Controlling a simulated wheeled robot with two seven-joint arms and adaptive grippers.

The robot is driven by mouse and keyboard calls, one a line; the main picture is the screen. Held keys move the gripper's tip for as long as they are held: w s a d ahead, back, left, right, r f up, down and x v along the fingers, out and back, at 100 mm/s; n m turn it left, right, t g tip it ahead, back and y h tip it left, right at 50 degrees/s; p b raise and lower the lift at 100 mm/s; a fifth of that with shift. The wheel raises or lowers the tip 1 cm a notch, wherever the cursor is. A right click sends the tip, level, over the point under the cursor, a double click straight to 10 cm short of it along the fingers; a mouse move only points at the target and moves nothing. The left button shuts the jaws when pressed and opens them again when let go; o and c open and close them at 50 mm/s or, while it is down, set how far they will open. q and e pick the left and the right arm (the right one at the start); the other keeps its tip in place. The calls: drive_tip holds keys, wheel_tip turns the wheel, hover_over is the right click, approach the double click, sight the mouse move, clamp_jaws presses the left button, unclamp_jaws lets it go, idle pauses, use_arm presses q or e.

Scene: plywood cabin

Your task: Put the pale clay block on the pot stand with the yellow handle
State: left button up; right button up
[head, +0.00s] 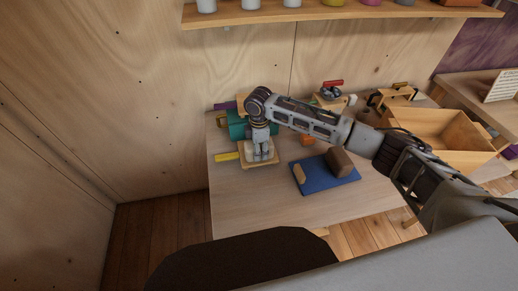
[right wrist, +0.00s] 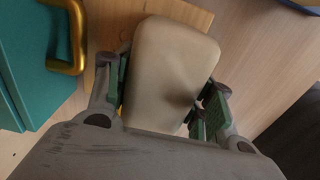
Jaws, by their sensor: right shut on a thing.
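My right gripper (head: 262,157) points down over the pot stand, a light wooden board (head: 274,161) with a yellow handle (head: 227,156) sticking out to the left. In the right wrist view the right gripper (right wrist: 165,100) is shut on the pale clay block (right wrist: 172,62), a smooth beige block with rounded corners. Part of the board (right wrist: 188,10) shows behind the block there. In the head view the fingers mostly hide the block. I cannot tell whether the block touches the board. My left gripper is not in view.
A teal box (head: 237,128) stands just behind the stand; its gold handle (right wrist: 78,40) shows in the right wrist view. A blue mat (head: 325,182) with a brown block (head: 339,161) lies to the right. An open wooden crate (head: 445,128) is farther right. The table's front left is clear.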

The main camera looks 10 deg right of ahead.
idle(0.3)
drive_tip(key=o, duration=1.6)
drive_tip(key=shift+o, duration=0.2)
drive_tip(key=shift+f, duration=0.1)
wheel_tip(320, 180, up, 12)
drive_tip(key=shift+r, duration=0.15)
